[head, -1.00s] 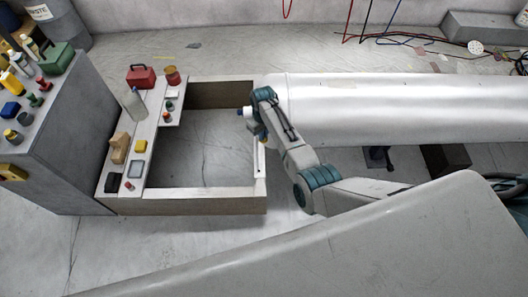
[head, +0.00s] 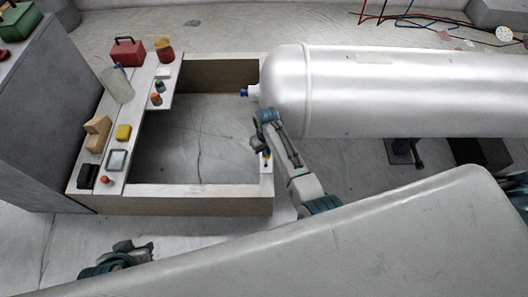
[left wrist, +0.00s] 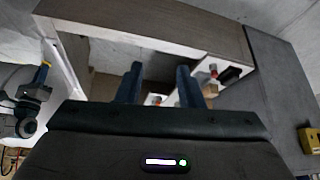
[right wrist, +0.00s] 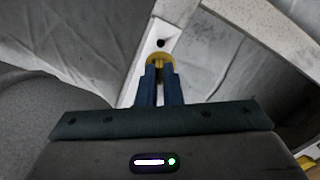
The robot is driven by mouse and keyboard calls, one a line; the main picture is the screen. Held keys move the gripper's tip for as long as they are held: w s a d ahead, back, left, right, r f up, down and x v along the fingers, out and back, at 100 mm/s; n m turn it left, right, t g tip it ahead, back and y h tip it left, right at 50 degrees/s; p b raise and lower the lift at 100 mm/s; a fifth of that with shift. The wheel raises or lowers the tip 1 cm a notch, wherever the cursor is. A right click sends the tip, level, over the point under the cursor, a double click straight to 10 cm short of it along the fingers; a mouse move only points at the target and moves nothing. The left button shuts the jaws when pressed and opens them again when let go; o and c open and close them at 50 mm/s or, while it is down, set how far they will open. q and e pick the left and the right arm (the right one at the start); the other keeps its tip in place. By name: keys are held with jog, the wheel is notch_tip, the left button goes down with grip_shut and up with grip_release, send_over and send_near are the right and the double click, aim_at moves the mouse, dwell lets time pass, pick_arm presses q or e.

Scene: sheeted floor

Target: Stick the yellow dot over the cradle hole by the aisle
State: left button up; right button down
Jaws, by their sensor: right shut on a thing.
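The yellow dot (right wrist: 152,60) is between the fingertips of my right gripper (right wrist: 160,70), which is shut on it. The dot is just above or against a white strip (right wrist: 185,10) on the wooden frame; I cannot tell whether they touch. A dark round hole (right wrist: 161,43) in the strip shows just beyond the dot. In the head view, my right gripper (head: 266,156) is at the frame's right side, over the white strip (head: 267,167). My left gripper (left wrist: 158,82) is open and empty, facing the frame's front side in the left wrist view.
A grey cabinet (head: 45,120) stands left.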

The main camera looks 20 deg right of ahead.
jog(key=shift+f, duration=0.55)
pick_arm(q)
jog(key=shift+d+r, duration=0.1)
jog(key=shift+r, duration=0.75)
